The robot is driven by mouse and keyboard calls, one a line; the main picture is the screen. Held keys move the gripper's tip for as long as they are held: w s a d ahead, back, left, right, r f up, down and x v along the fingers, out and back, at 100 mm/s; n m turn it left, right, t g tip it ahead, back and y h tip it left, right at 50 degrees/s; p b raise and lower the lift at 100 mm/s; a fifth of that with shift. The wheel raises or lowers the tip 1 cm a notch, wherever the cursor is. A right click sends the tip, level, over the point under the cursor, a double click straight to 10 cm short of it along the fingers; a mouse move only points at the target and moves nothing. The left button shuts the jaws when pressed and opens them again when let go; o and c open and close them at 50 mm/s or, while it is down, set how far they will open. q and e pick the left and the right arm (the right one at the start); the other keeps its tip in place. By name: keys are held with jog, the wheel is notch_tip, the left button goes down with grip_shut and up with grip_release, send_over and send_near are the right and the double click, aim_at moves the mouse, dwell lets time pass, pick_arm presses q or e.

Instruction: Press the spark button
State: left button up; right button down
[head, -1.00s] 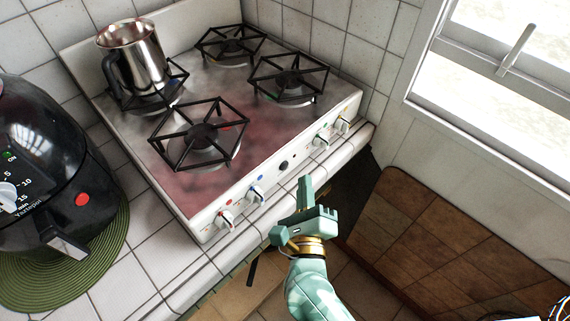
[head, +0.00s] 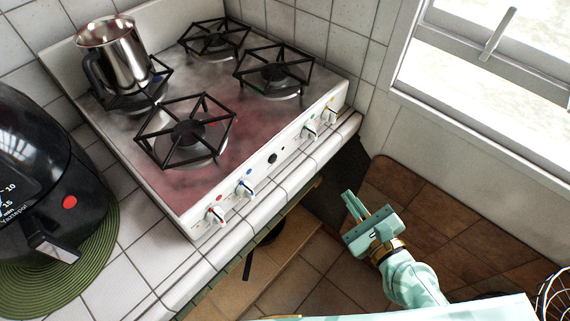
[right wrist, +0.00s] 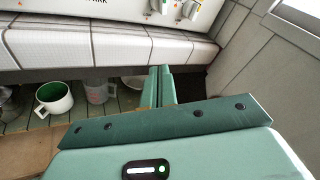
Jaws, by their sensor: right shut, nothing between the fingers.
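The spark button (head: 272,158) is a small black round button in the middle of the stove's white front panel (head: 255,170), between two pairs of knobs. Nothing covers it in the head view. My right gripper (head: 353,197) is teal, shut and empty. It is in front of the stove, to the right of and below the button in the picture, clearly apart from it. In the right wrist view its closed fingers (right wrist: 161,72) point toward the counter edge below the panel. Part of the "SPARK" lettering shows at the top there; the button itself does not. My left gripper is not in view.
Knobs (head: 246,188) flank the button. A steel pot (head: 113,50) stands on the back left burner. A black air fryer (head: 40,170) sits on a green mat (head: 100,245). Below the counter, a shelf holds a mug (right wrist: 54,97) and a cup (right wrist: 98,90). A window is at right.

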aim_at(274, 159)
jog(key=s+a+r+g+y, duration=0.2)
jog(key=s+a+r+y, duration=0.1)
jog(key=y, duration=0.4)
jog(key=shift+s+a+r+m+g, duration=0.2)
jog(key=shift+a+r+m+g, duration=0.15)
jog(key=shift+a+r, duration=0.45)
jog(key=shift+d+r, duration=0.15)
jog(key=shift+d, duration=0.05)
jog(key=x, duration=1.4)
jog(key=shift+w, duration=0.1)
